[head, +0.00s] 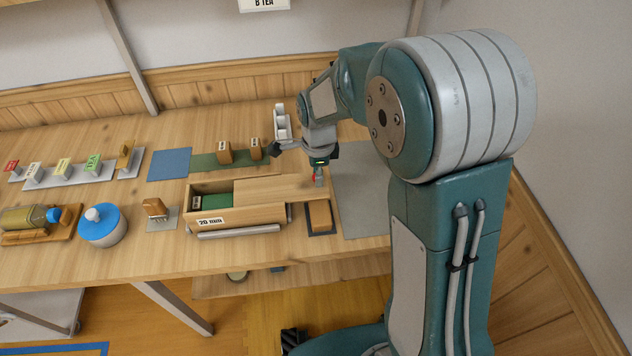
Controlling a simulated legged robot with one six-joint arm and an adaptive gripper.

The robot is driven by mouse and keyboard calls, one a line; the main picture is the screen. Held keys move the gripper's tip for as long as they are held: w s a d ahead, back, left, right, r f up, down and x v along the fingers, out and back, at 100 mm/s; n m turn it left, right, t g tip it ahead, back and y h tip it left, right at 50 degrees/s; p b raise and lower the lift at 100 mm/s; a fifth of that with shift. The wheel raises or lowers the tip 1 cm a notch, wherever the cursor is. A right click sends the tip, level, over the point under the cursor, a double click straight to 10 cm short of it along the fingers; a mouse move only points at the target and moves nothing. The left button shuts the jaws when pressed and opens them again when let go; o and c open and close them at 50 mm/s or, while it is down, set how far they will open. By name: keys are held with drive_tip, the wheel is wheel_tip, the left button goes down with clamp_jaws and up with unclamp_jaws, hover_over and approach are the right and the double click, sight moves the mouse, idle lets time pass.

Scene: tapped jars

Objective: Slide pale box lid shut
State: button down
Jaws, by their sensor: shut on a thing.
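The pale wooden box (246,216) stands on the table with a "20 min" label on its front. Its flat pale lid (262,187) covers the right part and sticks out past the box's right end. The left part is open and shows a green inside (217,201). My gripper (319,181) is at the lid's protruding right end, shut on it. The fingers are small here and my wrist partly hides the contact. A small red spot shows beside the fingers.
A wooden block (320,214) on a dark pad lies right of the box, below the lid's end. A grey mat (362,190) lies further right. A blue-lidded jar (103,226) and a wooden piece (154,208) stand left. Wooden blocks (224,152) stand behind.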

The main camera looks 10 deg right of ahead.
sight(272, 188)
drive_tip(key=shift+a+f, duration=0.1)
drive_tip(key=shift+a, duration=1.45)
drive_tip(key=shift+a, duration=2.75)
drive_tip(key=shift+a, duration=1.05)
drive_tip(key=shift+c, duration=2.2)
unclamp_jaws()
drive_tip(key=shift+a, duration=0.1)
wheel_tip(272, 188, up, 7)
